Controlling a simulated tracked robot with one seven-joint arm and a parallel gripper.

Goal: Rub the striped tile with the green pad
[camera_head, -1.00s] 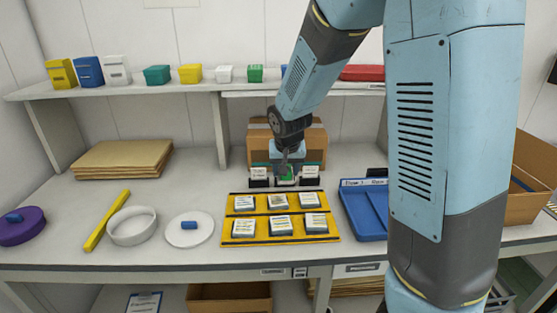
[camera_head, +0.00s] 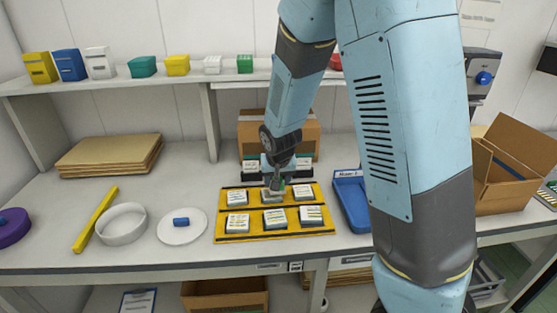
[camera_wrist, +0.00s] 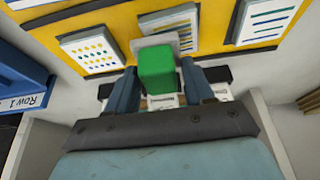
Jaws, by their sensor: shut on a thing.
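My gripper (camera_head: 274,187) is shut on the green pad (camera_wrist: 157,70), a green block with a pale grey face at its far end. In the head view the gripper is over the back row of the yellow tray (camera_head: 227,212), at the middle tile (camera_head: 273,197). In the wrist view that middle tile (camera_wrist: 184,28) shows coloured lines and is partly hidden by the pad. I cannot tell whether the pad touches it. Beside it lie a dotted tile (camera_wrist: 92,48) and another lined tile (camera_wrist: 266,17). The front-row tiles' (camera_head: 275,218) markings are too small to tell.
Dark holders with white-labelled blocks (camera_head: 250,166) stand behind the tray, before a cardboard box (camera_head: 251,132). A blue tray (camera_head: 352,205) is at the right.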

